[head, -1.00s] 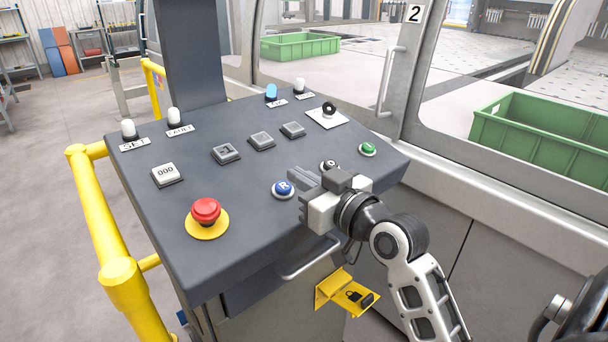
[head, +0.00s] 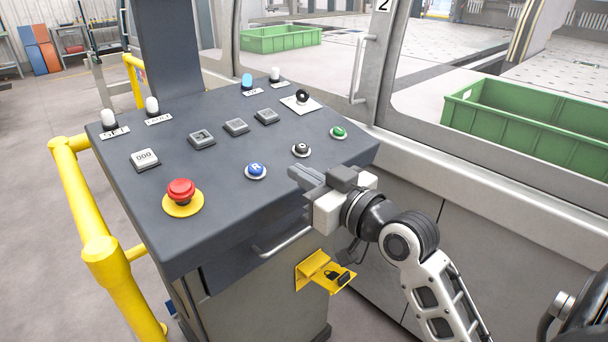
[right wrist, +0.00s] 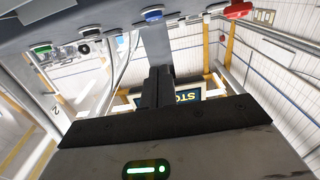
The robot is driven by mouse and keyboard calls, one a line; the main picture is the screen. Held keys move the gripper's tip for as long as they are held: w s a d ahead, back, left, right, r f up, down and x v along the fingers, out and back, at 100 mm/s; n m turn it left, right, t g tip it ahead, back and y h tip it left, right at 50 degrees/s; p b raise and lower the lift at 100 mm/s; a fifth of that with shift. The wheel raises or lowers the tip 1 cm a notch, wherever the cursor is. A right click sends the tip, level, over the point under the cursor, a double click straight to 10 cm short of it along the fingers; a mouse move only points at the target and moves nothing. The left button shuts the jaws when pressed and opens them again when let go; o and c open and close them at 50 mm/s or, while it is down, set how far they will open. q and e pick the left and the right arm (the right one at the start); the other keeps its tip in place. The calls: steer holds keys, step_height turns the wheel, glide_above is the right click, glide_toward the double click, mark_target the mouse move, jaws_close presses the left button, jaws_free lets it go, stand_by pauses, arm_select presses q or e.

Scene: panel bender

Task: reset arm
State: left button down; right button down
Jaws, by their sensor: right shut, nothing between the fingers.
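The sloped grey control panel (head: 215,225) fills the middle of the head view. On it are a blue button marked R (head: 256,171), a black button (head: 300,150), a green button (head: 339,132) and a red emergency stop (head: 181,192) on a yellow base. My right gripper (head: 297,176) is shut and empty, at the panel's near right edge, to the right of the blue button and below the black one. In the right wrist view its shut fingers (right wrist: 156,88) show, with the blue button (right wrist: 152,14) beyond them. My left gripper is not in view.
A yellow rail (head: 90,220) runs along the panel's left side. A yellow padlock bracket (head: 322,273) and a handle (head: 283,243) sit on the panel's front. A machine window frame and a green crate (head: 530,125) are at the right.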

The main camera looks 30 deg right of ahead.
stand_by(0.3)
steer(key=s+a+f+g+h, duration=0.1)
steer(key=s+a+f+g, duration=0.1)
steer(key=f, duration=0.7)
steer(key=s+a+f+g, duration=0.1)
steer(key=a+f+g, duration=0.1)
steer(key=f, duration=0.8)
steer(key=s+a+f+g, duration=0.2)
steer(key=s+a+f, duration=0.1)
steer(key=s+f, duration=0.3)
steer(key=s+a+f+g, duration=0.1)
steer(key=s+a+f, duration=0.3)
steer(key=s+f, duration=0.2)
step_height(320, 180, down, 3)
steer(key=shift+a+r+g, duration=0.1)
steer(key=shift+a+g, duration=0.1)
steer(key=shift+g, duration=0.2)
steer(key=shift+s, duration=0.1)
